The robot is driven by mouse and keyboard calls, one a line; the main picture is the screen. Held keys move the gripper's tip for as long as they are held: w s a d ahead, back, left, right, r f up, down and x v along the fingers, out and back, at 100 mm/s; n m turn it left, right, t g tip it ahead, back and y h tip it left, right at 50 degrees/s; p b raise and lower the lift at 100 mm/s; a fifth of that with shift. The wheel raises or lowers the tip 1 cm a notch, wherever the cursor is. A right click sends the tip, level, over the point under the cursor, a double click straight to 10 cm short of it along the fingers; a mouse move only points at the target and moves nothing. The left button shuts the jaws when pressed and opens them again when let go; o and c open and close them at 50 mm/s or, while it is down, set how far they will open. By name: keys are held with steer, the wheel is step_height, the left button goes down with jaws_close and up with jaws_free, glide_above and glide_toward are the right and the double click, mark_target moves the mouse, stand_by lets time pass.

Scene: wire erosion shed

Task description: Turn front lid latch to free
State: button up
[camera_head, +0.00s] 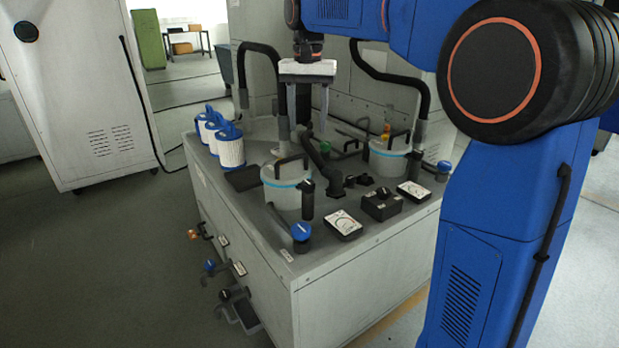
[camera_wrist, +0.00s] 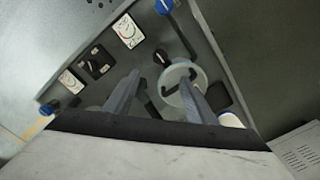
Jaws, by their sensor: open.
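The front canister (camera_head: 285,196) is a pale pot with a blue band and a dark lid handle; it also shows in the wrist view (camera_wrist: 176,74). A black upright knob (camera_head: 307,201), which looks like the front lid latch, stands at its near right edge; its top shows in the wrist view (camera_wrist: 161,57). I cannot read how it is turned. My gripper (camera_head: 308,132) hangs above the bench, fingers pointing down, open and empty. In the wrist view its fingers (camera_wrist: 162,80) overlap the canister area, but they are apart from the knob.
A similar rear canister (camera_head: 387,163) stands to the right. Thick black hoses, a black pipe (camera_head: 322,160), a blue-handled lever (camera_head: 300,233), gauges (camera_head: 343,224) and a switch box (camera_head: 380,206) crowd the top. Blue-topped white filters (camera_head: 229,150) stand at the left.

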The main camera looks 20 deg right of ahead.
mark_target(308, 182)
step_height(308, 182, down, 17)
steer(key=shift+f, duration=0.2)
stand_by(0.5)
steer(key=c, duration=1)
steer(key=shift+c, duration=0.2)
